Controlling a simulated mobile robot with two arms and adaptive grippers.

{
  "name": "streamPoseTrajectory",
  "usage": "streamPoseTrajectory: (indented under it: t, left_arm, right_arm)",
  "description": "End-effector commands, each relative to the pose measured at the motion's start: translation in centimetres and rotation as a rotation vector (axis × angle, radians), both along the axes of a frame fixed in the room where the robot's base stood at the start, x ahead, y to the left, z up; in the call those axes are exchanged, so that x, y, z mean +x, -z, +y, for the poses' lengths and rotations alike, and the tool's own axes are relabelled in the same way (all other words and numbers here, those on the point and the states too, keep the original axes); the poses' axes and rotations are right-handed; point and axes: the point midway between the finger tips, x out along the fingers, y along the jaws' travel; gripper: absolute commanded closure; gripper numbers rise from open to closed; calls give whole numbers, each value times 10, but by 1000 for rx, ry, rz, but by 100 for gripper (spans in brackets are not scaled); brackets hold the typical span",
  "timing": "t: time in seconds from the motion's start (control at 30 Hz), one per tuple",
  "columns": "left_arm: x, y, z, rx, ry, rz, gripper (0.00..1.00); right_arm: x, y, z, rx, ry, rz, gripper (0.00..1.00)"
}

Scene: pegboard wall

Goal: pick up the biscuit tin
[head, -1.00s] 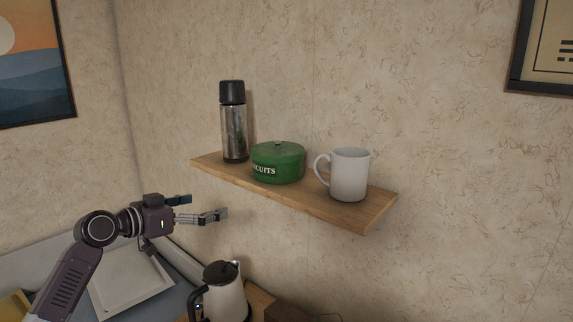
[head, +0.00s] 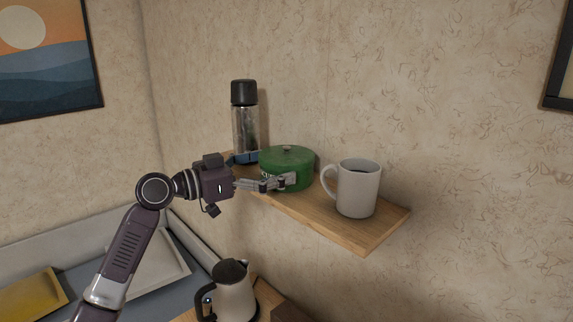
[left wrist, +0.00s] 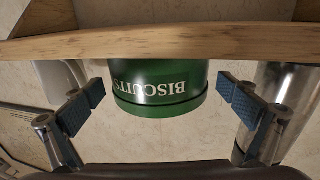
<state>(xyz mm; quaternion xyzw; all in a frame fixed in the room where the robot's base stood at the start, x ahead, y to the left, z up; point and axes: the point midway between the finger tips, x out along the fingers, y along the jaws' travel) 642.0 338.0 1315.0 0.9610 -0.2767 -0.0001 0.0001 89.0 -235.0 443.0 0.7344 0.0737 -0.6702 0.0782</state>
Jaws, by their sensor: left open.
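The biscuit tin (head: 288,158) is a green round lidded tin with white lettering, standing on the wooden shelf (head: 340,230) between a flask and a mug. My left gripper (head: 268,169) is open at the tin's front left. One finger passes in front of the tin and hides part of its lettering; the other is on the flask side. In the left wrist view the tin (left wrist: 155,90) appears upside down between the two open fingers (left wrist: 162,92), with a visible gap on each side. My right gripper is not in view.
A steel flask (head: 245,125) stands close to the far finger, and a white mug (head: 358,188) stands right of the tin. A kettle (head: 233,292) is below the shelf. The shelf's front edge (left wrist: 200,42) crosses the left wrist view.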

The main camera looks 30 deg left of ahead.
Motion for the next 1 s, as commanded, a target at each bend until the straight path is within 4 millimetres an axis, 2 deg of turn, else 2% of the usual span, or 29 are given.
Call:
streamPoseTrajectory:
  t: [0.03, 0.13, 0.3, 0.5, 0.93, 1.0]
  left_arm:
    - [5, -8, -4, -3, 1, -1, 0]
    - [16, -6, -10, -4, 0, -1, 0]
    - [25, -3, -15, -1, -1, -2, 0]
    - [25, -1, -16, -1, -1, -1, 0]
    - [25, -1, -15, -1, -1, -1, 46]
    - [24, -4, -15, -2, -2, -5, 48]
  right_arm:
    - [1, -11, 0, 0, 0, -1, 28]
    - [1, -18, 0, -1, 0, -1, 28]
    - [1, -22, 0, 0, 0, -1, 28]
    - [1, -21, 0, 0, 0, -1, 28]
    - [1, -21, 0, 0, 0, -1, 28]
    - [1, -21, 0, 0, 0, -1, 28]
